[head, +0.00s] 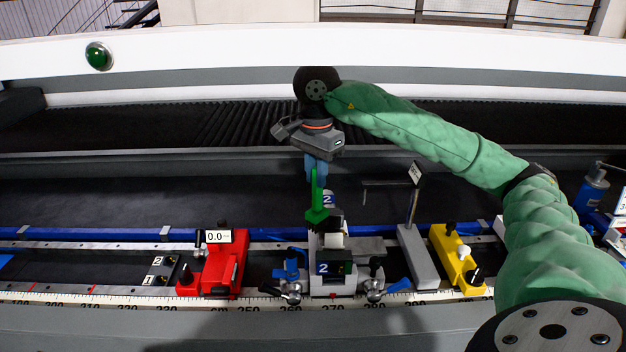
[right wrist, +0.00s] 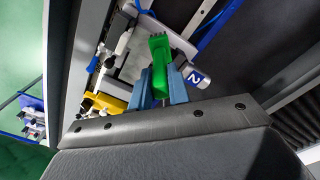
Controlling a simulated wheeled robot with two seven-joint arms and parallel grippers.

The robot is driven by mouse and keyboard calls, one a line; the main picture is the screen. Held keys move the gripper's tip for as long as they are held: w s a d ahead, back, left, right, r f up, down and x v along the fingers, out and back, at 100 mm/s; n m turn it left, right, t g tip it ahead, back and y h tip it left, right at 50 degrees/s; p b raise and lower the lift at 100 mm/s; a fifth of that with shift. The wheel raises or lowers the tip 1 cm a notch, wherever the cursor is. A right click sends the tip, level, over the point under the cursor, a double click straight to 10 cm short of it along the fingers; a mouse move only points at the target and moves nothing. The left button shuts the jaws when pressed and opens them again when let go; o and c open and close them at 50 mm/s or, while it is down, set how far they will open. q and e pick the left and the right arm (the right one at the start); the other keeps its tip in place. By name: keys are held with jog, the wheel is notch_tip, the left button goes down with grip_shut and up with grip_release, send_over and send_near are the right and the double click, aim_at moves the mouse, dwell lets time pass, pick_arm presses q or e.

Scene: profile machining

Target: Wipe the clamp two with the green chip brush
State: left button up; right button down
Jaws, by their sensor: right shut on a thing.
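My right gripper (head: 316,172) points down over the rail, shut on the green chip brush (head: 317,207). The brush hangs below the blue fingers, its wide end toward clamp two. In the right wrist view the green brush (right wrist: 159,65) sits between the blue fingers (right wrist: 165,92). Clamp two (head: 335,268) is a grey-white block with "2" labels and blue-handled knobs at its front. The brush is just above or at the clamp's back upper part; whether they touch I cannot tell. A "2" label (right wrist: 195,78) shows beside the brush in the right wrist view. My left gripper is out of view.
A red block with a display (head: 212,265) stands left of the clamp. A grey stop with an upright post (head: 418,262) and a yellow block (head: 456,258) stand to its right. A ruler (head: 200,303) runs along the front edge. A blue bottle (head: 592,194) stands far right.

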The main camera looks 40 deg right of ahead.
jog(key=shift+r, duration=0.9)
jog(key=shift+r+p, duration=0.35)
jog(key=shift+r, duration=0.4)
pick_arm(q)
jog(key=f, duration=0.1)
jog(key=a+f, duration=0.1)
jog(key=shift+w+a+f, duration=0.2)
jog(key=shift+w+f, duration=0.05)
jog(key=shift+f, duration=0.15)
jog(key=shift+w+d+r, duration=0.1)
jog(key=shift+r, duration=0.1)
